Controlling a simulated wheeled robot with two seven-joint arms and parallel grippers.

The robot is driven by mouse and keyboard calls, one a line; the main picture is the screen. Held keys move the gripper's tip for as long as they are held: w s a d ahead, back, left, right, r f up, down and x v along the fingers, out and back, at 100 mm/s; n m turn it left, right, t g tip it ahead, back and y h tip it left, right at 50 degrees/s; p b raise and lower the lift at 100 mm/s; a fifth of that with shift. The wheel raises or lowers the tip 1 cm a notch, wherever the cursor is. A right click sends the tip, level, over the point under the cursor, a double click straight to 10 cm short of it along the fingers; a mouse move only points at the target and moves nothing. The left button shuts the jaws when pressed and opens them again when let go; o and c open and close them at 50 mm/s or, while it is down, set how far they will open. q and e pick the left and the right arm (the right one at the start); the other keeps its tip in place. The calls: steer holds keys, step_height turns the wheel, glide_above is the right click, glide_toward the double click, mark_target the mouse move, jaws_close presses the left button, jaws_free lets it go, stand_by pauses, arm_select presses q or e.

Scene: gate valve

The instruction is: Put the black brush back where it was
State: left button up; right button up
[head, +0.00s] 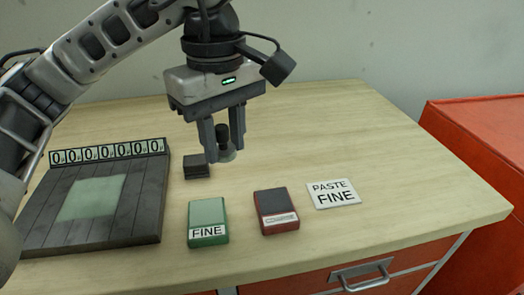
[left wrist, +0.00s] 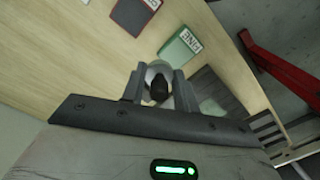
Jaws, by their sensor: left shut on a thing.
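My left gripper (head: 222,148) points down above the table and is shut on a small piece with a black knob (head: 222,134) and a pale round base. The knob also shows between the fingers in the left wrist view (left wrist: 159,90). I cannot tell whether this piece is the black brush. A dark, layered block (head: 197,168) lies on the table, just left of and below the gripper; it could also be the brush. My right gripper is not in view.
A dark slatted board (head: 140,205) with a pale square and a row of zero tiles (head: 108,152) is at the left. A green FINE box (head: 208,218), a red box (head: 275,210) and a PASTE FINE card (head: 333,194) lie in front. The table's right side is clear.

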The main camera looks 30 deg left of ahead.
arm_select(q)
steer(key=w+a+f, duration=0.1)
steer(key=w+f, duration=0.2)
steer(key=w, duration=0.3)
steer(key=p, duration=0.1)
glide_above(253, 169)
steer(key=s, duration=0.1)
step_height(253, 169, down, 5)
steer(key=shift+s+d+r, duration=0.1)
steer(key=shift+s, duration=0.05)
steer(key=shift+w+f, duration=0.35)
steer(key=shift+f, duration=0.05)
steer(key=shift+w+f+p, duration=0.15)
steer(key=shift+f, duration=0.8)
steer(key=shift+w+f+p, duration=0.15)
steer(key=shift+f, duration=0.75)
steer(key=shift+f, duration=0.1)
steer(key=shift+f, duration=0.15)
steer(key=o, duration=1)
steer(key=shift+c, duration=0.2)
